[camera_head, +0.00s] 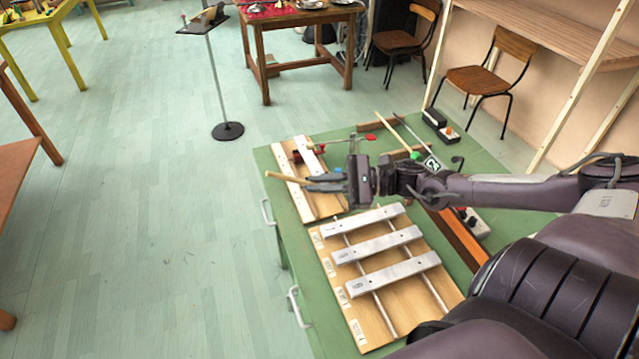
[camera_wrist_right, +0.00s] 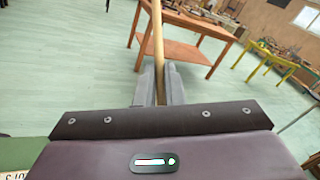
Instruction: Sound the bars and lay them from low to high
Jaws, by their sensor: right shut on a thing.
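My right gripper (camera_head: 328,183) is shut on a wooden stick (camera_head: 284,177), which sticks out past its fingertips to the left. The right wrist view also shows the stick (camera_wrist_right: 158,45) between the two fingers. Three silver metal bars, a far one (camera_head: 362,220), a middle one (camera_head: 378,244) and a near one (camera_head: 392,273), lie across two thin rods on a wooden board (camera_head: 372,318) with small labels along its left edge. The gripper is above a second wooden board (camera_head: 325,206) with pale strips (camera_head: 292,190), apart from the three bars. My left gripper is not in view.
The boards lie on a green worktop (camera_head: 268,160). A red-handled tool, a brown wooden strip (camera_head: 460,240) and small boxes (camera_head: 434,118) are on it. A dark-based stand (camera_head: 228,130) is on the floor beyond, near a table with a red cloth. The floor at left is clear.

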